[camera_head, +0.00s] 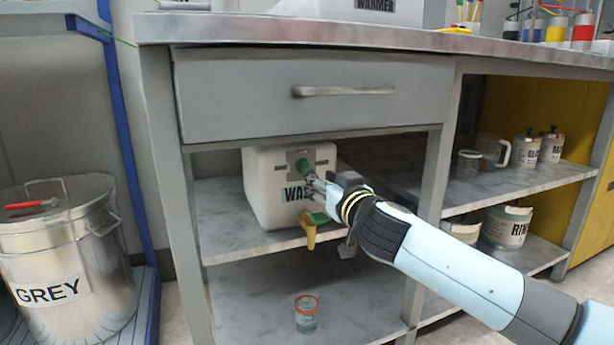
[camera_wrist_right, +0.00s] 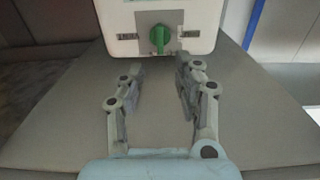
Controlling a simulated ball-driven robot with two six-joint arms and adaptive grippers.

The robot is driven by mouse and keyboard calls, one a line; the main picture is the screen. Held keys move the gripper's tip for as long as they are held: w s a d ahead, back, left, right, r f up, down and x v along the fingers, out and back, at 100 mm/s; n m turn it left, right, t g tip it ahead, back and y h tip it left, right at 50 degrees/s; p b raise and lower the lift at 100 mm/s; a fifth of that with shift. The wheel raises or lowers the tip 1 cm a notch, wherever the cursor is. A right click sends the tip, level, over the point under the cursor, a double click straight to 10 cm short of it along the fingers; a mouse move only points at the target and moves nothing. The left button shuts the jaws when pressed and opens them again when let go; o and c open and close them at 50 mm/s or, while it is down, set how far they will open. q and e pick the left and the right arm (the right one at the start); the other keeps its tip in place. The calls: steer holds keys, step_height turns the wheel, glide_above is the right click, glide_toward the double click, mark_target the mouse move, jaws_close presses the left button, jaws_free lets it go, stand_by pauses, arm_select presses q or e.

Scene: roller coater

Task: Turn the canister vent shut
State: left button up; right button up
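The white canister (camera_head: 263,201), its label partly hidden and reading "WAS", stands on the upper shelf under the drawer. Its green vent knob (camera_head: 301,166) sits on a grey plate high on the front. In the right wrist view the green vent knob (camera_wrist_right: 159,38) is ahead, its grip ridge roughly upright, between two small marked labels. An orange-yellow tap (camera_head: 309,230) with a green top hangs at the canister's lower front. My right gripper (camera_head: 312,184) is in front of the canister, just below the vent. Its fingers (camera_wrist_right: 153,88) are apart, empty and not touching the knob. My left gripper is not in view.
The closed drawer (camera_head: 310,95) and bench top are above the canister. A clear cup with a red rim (camera_head: 306,313) stands on the lower shelf beneath the tap. A "GREY" metal bin (camera_head: 75,260) is at left.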

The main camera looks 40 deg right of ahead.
mark_target(304, 167)
steer(key=b+x, duration=0.1)
steer(key=x, duration=0.5)
steer(key=shift+w+d+f, duration=0.1)
steer(key=shift+w, duration=0.1)
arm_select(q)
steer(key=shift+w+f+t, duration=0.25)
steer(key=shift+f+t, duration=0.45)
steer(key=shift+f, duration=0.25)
arm_select(e)
steer(key=shift+w+d, duration=0.15)
steer(key=shift+w, duration=0.55)
jaws_close()
